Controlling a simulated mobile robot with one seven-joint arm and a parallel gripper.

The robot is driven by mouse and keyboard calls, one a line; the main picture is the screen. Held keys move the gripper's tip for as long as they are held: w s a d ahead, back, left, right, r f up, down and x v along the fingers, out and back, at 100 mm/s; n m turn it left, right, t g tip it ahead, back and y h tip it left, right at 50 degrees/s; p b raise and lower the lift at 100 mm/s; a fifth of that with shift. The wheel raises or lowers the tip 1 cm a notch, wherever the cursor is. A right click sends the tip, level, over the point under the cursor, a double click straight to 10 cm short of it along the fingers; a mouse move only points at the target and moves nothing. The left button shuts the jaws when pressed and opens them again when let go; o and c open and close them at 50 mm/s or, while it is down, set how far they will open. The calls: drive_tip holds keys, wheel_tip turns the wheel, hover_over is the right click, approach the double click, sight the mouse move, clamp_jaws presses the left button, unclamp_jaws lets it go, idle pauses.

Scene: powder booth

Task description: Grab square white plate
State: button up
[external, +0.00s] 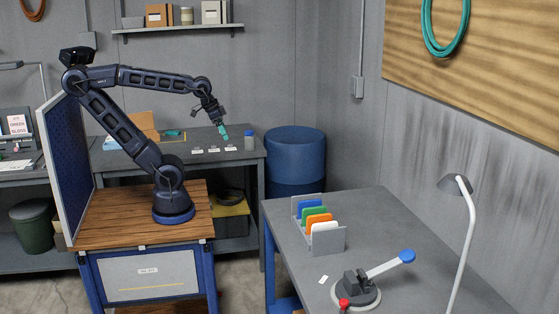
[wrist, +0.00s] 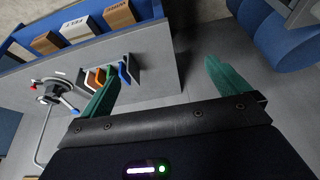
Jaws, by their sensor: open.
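The square white plate (external: 324,227) stands upright in a grey rack (external: 330,243) on the grey table at the right. It is the nearest plate in the rack, in front of an orange plate (external: 319,219), a green plate (external: 315,210) and a blue plate (external: 309,206). My gripper (external: 223,132) has teal fingers, is open and empty, and is well apart from the rack. Its fingers are spread wide in the wrist view (wrist: 160,85).
A clamp device with a blue-ended lever (external: 383,269) stands in front of the rack, and a white lamp (external: 463,230) stands at the right. A blue drum (external: 294,160) is behind the table. A back bench (external: 180,153) carries small items. Open floor lies between the cart and table.

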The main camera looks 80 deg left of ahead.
drive_tip(key=w+d+m+g, duration=0.1)
drive_tip(key=w+d+m, duration=0.5)
drive_tip(key=w, duration=0.6)
drive_tip(key=m+g+h, duration=0.4)
drive_tip(key=m+h, duration=0.1)
drive_tip(key=m, duration=0.7)
approach(325, 234)
drive_tip(key=shift+y, duration=0.3)
drive_tip(key=x, duration=1)
drive_tip(key=shift+d+r, duration=0.1)
drive_tip(key=shift+d, duration=0.1)
drive_tip(key=c, duration=0.7)
